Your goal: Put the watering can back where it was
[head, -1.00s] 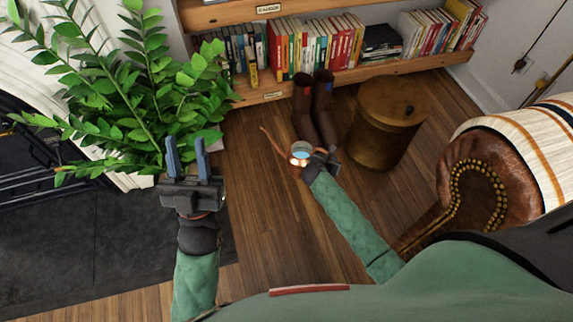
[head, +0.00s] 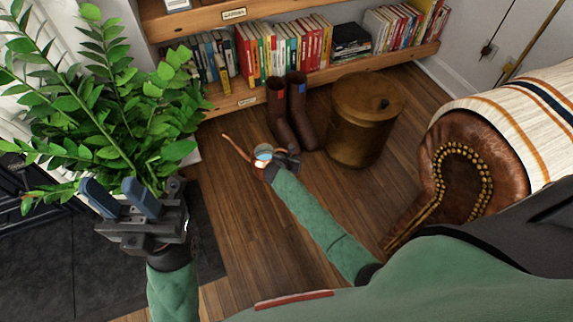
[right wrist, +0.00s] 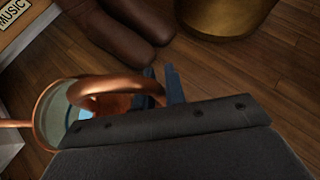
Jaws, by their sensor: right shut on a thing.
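The copper watering can (head: 262,160) is in my right gripper (head: 284,163), in front of the brown boots in the head view. Its long thin spout points to the upper left. In the right wrist view the can's rounded copper handle (right wrist: 118,84) lies against the blue fingers of my right gripper (right wrist: 165,85), which is shut on it. The can's underside is hidden, so I cannot tell whether it touches the floor. My left gripper (head: 121,198) is open and empty, raised at the left in front of the plant.
A leafy plant (head: 110,120) stands at the left. Brown boots (head: 292,115) stand before the bookshelf (head: 310,80). A brass drum-shaped bin (head: 362,120) is right of them, and a leather armchair (head: 460,165) further right. Wooden floor (head: 240,230) is clear in the middle.

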